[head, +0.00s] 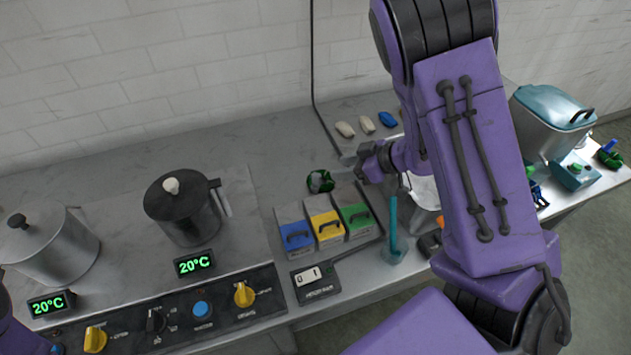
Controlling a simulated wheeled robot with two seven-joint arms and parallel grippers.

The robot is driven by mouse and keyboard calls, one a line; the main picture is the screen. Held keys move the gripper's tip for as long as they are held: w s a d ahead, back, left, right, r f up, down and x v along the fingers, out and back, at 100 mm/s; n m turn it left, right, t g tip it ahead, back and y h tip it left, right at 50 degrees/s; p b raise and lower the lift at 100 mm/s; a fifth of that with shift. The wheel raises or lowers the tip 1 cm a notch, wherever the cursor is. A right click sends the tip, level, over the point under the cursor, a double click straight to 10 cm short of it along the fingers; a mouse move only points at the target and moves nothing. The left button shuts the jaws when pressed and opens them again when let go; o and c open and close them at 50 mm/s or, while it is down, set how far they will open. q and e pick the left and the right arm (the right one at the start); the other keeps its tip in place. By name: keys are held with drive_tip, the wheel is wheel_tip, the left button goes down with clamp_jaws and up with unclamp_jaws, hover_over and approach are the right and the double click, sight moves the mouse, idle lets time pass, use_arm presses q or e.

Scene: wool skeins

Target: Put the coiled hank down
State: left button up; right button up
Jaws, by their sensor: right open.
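A small coiled hank (320,181), green with dark and reddish parts, rests on or just above the grey counter, behind the coloured boxes. I cannot tell whether it fully touches the surface. My right gripper (359,178) is open, just to the right of the hank, and appears apart from it. My left gripper is not in view.
Blue (296,237), yellow (326,229) and green (356,221) boxes stand in front of the hank. Several skeins (366,125) lie on a board behind. Two lidded pots, black (181,211) and steel (48,244), stand left. A teal-lidded bin (550,120) stands right.

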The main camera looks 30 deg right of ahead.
sight(318, 175)
drive_tip(key=x, duration=0.3)
drive_tip(key=p+x, duration=0.1)
drive_tip(key=x, duration=0.6)
drive_tip(key=shift+d+f+p, duration=0.35)
drive_tip(key=shift+f, duration=0.15)
drive_tip(key=shift+w+a+f, duration=0.15)
drive_tip(key=shift+w+f, duration=0.1)
drive_tip(key=shift+f, duration=0.05)
drive_tip(key=shift+s+r, duration=0.1)
clamp_jaws()
